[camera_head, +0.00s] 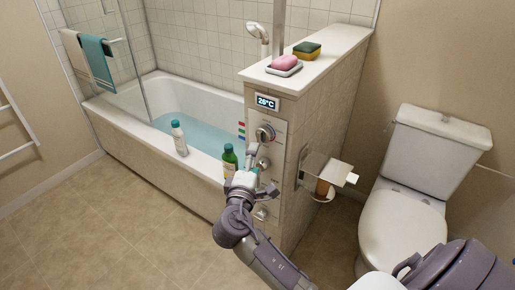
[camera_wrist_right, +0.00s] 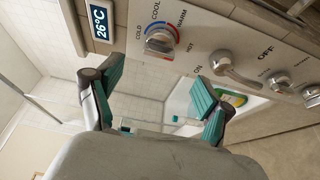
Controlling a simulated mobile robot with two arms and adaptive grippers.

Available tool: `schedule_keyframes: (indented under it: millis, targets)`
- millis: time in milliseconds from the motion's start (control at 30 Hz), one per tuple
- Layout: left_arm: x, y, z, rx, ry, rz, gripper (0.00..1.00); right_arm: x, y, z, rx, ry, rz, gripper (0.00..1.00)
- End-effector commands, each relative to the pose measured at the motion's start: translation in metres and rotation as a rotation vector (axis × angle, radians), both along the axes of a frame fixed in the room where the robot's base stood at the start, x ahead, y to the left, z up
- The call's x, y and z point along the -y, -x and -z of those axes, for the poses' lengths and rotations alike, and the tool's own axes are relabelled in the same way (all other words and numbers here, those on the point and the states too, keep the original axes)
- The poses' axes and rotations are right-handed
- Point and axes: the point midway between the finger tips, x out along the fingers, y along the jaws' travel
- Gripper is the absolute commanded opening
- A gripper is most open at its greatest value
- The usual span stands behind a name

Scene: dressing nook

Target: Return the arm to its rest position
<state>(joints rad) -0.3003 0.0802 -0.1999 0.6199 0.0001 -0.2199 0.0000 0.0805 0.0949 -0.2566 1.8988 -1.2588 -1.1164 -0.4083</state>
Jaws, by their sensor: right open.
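My right arm reaches up from the lower right in the head view. My right gripper (camera_head: 254,160) is in front of the tiled partition, close to its control panel. In the right wrist view the right gripper (camera_wrist_right: 157,68) has its two teal-padded fingers spread apart, with nothing held between them. A round temperature dial (camera_wrist_right: 160,41) and an ON/OFF lever (camera_wrist_right: 237,72) lie beyond the fingers; I cannot tell whether either is touched. The display (camera_head: 267,102) above the dial reads 26°C. My left gripper is not in view.
The bathtub (camera_head: 120,121) holds water, with a white bottle (camera_head: 179,138) and a green bottle (camera_head: 229,160) on its rim. Pink soap (camera_head: 284,62) and a sponge (camera_head: 307,51) sit on the partition. A paper holder (camera_head: 316,166) juts out right of it, near the toilet (camera_head: 400,222). Left floor is clear.

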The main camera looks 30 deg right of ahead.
Motion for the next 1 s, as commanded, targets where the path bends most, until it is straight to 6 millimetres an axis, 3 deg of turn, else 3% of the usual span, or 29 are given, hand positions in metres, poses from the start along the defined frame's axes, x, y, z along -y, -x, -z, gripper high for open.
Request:
schedule_keyframes:
  millis: [233, 767, 867, 967, 1000]
  targets:
    - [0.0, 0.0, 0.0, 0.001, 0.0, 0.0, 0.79, -0.015, 0.015, 0.0, -0.001, -0.001, 0.0, 0.79]
    - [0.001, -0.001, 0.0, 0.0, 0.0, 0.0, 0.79, -0.016, 0.015, 0.001, -0.001, 0.0, -0.001, 0.79]
    - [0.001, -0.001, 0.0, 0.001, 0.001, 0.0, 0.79, -0.018, 0.012, 0.015, -0.026, -0.012, -0.018, 0.79]
    - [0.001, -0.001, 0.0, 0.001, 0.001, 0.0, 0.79, -0.024, 0.005, 0.056, -0.096, -0.052, -0.066, 0.79]
    - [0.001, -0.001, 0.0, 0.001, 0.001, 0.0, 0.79, -0.028, 0.003, 0.08, -0.136, -0.08, -0.092, 0.79]
